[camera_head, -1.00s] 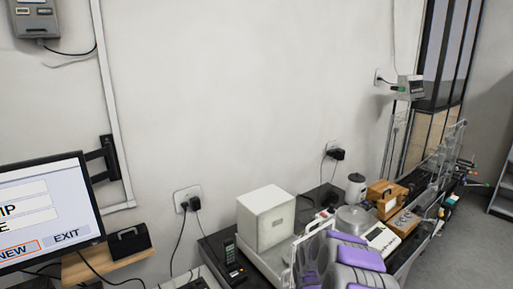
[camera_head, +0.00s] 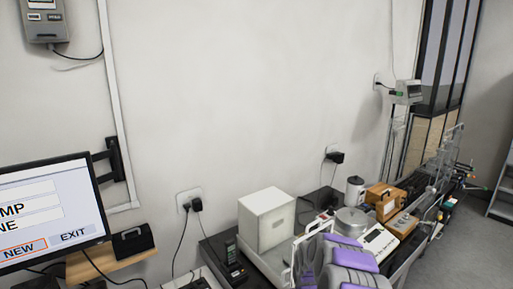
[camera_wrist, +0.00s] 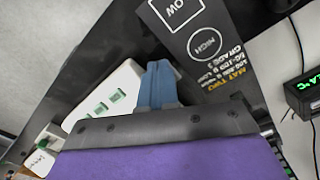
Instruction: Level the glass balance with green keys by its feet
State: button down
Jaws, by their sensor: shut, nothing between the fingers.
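In the wrist view, a white panel with several green keys (camera_wrist: 103,106) lies left of my gripper (camera_wrist: 160,68). It looks like part of the balance; its glass, feet and any level bubble cannot be made out. My gripper's blue fingers are together and empty, beside the right end of the panel; I cannot tell whether they touch it. In the head view, my purple and grey arm covers part of the bench at the bottom, and my fingers are hidden there.
A dark panel with white lettering (camera_wrist: 205,45) and a black box with a green display (camera_wrist: 306,92) lie right of my fingers. In the head view, a white box (camera_head: 266,219), a wooden box (camera_head: 386,197) and a monitor (camera_head: 48,212) crowd around.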

jog(key=shift+s+f+p, duration=0.3)
jog(key=shift+f+p, duration=0.2)
jog(key=shift+p, duration=0.05)
jog(key=shift+s+f+p, duration=0.25)
jog(key=shift+f+p, duration=0.2)
jog(key=shift+p, duration=0.1)
dwell(0.9)
jog(key=shift+s+d+f, duration=0.1)
jog(key=shift+s, duration=0.2)
jog(key=shift+w+r+g+p, duration=0.3)
jog(key=shift+r+p, duration=0.2)
jog(key=shift+r, duration=0.15)
jog(key=r, duration=0.1)
jog(key=r+p, duration=0.1)
jog(key=r, duration=0.1)
jog(key=w+r, duration=0.1)
jog(key=r, duration=0.1)
jog(key=shift+d+r, duration=0.1)
jog(key=shift+r, duration=0.15)
